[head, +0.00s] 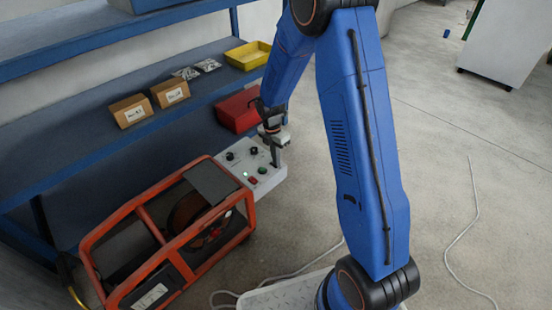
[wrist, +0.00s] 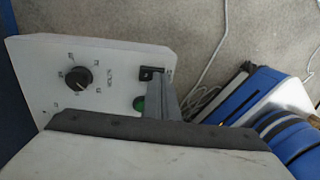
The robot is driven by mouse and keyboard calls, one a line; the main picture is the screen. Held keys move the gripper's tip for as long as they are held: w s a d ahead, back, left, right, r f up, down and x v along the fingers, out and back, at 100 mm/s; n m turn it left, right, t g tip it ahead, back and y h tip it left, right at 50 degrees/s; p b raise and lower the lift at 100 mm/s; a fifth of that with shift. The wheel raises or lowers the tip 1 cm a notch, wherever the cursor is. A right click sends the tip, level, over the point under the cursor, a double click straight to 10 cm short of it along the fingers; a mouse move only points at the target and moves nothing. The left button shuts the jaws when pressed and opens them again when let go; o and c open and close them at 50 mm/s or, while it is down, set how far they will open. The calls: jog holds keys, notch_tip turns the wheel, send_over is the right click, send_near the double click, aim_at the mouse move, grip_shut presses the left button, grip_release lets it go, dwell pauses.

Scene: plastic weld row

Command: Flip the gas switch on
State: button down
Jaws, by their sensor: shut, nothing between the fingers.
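A white control panel (head: 236,166) stands at the end of an orange-framed machine. In the head view it carries black knobs, a red switch (head: 252,181), a green knob (head: 262,170) and a small green light. In the wrist view the panel (wrist: 110,58) shows a black dial (wrist: 77,79), part of a green knob (wrist: 139,103) and a small black switch-like part (wrist: 150,73) near its edge. I cannot read which one is the gas switch. My gripper (head: 278,163) is shut and empty at the panel's right edge. Its fingertips (wrist: 160,78) appear beside the black part; contact is unclear.
The orange frame (head: 150,205) holds a reel-like part. Behind are blue shelves with cardboard boxes (head: 150,103), a red bin (head: 236,108) and a yellow tray (head: 248,56). Grey cables (head: 473,205) lie on the floor, which is mostly open to the right.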

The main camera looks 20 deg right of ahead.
aim_at(271, 162)
jog(key=shift+f, duration=0.15)
jog(key=shift+w+a, duration=0.4)
jog(key=shift+w, duration=0.25)
jog(key=shift+r, duration=0.2)
notch_tip(271, 162, up, 14)
jog(key=w, duration=0.1)
jog(key=shift+w+a, duration=0.25)
jog(key=shift+a, duration=0.15)
dwell(0.6)
